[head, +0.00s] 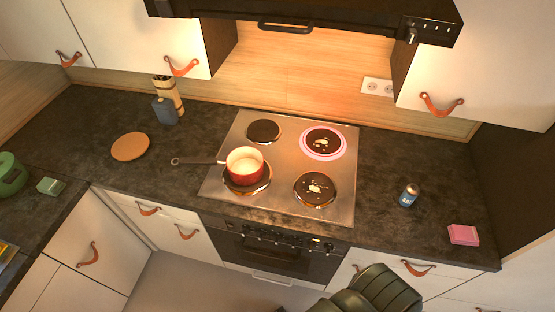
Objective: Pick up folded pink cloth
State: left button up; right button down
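The folded pink cloth (463,235) is a small, flat, square pink bundle. It lies on the dark countertop at the right, close to the front edge and the right end of the counter. Nothing covers it. Neither of my grippers can be made out in the head view.
A small blue can (408,196) stands left of the cloth. The steel hob (230,205) holds a red pot (245,164); its back right plate (323,142) glows at the rim. Counter around the cloth is clear.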

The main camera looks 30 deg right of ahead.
aim_at(459, 235)
jog(key=z, duration=0.75)
jog(key=k+l+z, duration=0.1)
jog(key=z, duration=0.25)
jog(key=k, duration=0.1)
